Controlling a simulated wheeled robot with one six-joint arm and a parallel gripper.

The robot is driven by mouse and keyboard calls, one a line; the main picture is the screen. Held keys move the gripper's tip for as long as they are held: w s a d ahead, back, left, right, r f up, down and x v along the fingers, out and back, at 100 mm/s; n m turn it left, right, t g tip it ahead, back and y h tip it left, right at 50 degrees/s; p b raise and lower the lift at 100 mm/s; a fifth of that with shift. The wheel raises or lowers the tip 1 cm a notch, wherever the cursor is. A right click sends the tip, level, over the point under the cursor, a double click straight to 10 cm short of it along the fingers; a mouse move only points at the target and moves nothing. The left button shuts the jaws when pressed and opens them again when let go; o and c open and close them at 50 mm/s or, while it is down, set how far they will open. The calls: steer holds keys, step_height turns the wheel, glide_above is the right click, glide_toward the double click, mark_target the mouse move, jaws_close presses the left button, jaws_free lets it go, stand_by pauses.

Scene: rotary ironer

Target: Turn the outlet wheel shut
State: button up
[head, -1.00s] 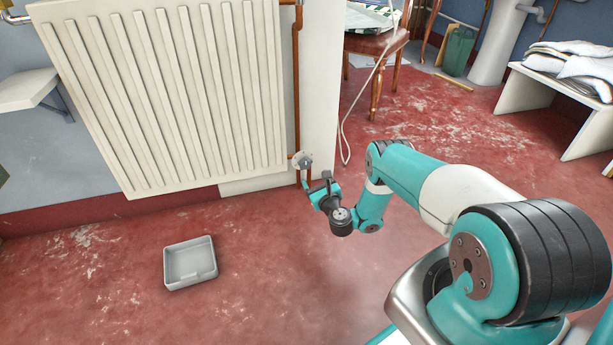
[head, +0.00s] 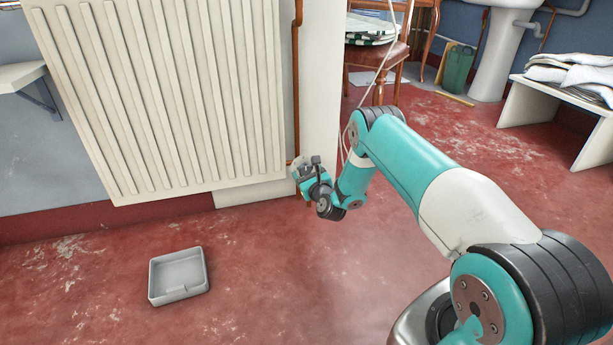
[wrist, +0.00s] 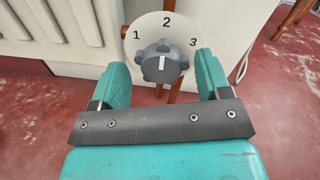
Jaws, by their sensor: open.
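The outlet wheel (wrist: 160,66) is a dark grey lobed knob with a white pointer line, in front of a round white dial (wrist: 140,27) marked 1, 2 and 3. The pointer stands nearly upright, towards the 2. In the wrist view my gripper (wrist: 162,64) is open, with one teal finger on each side of the wheel and visible gaps between. I cannot tell how far the fingertips reach along its depth. In the head view my gripper (head: 307,172) is at the radiator's lower right corner and largely hides the wheel.
The white ribbed radiator (head: 165,95) hangs on the wall, with a copper pipe (head: 297,80) down its right side. A grey tray (head: 179,277) lies on the red floor at left. A wooden chair (head: 375,60) and a white bench (head: 555,105) stand behind.

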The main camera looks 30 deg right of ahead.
steer(key=shift+w+d, duration=0.15)
steer(key=shift+w, duration=0.3)
steer(key=c, duration=0.9)
steer(key=shift+c, duration=0.2)
